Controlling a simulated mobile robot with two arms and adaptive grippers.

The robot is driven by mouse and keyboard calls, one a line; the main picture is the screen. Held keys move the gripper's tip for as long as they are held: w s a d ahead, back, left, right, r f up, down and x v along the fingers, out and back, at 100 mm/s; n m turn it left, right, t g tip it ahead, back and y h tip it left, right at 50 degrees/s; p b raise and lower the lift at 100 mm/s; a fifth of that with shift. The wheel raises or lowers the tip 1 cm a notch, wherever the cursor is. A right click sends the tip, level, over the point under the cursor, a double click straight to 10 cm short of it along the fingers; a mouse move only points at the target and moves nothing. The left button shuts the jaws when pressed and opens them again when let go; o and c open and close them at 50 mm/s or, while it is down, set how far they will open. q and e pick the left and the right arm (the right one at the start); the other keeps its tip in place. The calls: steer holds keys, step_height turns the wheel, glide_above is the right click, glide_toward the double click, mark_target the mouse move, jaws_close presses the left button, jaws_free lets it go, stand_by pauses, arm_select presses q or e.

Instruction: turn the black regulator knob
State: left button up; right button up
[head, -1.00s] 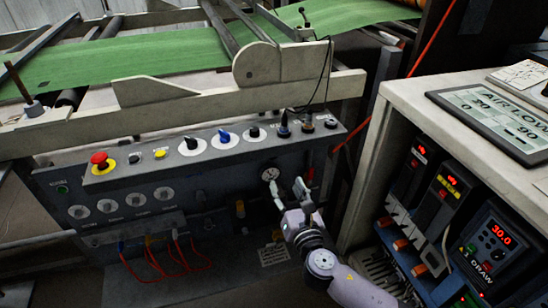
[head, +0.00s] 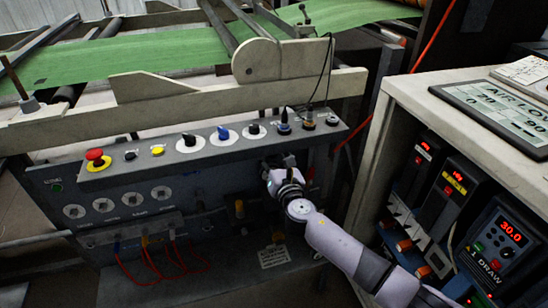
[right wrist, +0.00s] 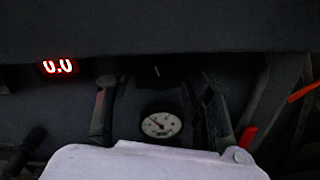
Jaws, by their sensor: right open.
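In the right wrist view, a dark knob (right wrist: 157,72) with a small white mark sits under the overhang of the grey control panel. It is dim, and its outline is hard to make out. A round white-faced gauge (right wrist: 162,122) is below it. My right gripper (right wrist: 156,85) is open, with one finger on each side of the knob and gauge; I cannot tell if it touches the knob. In the head view my right gripper (head: 279,164) is at the panel's right part and hides the knob and gauge. My left gripper is not in view.
The sloping panel top (head: 217,150) carries a red emergency button (head: 95,155) and several selector knobs just above my gripper. Red cables (head: 160,268) hang below at left. A pale cabinet (head: 405,100) with lit controllers stands close on the right.

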steer(key=shift+c, duration=0.4)
jaws_close()
steer(key=shift+m, duration=0.4)
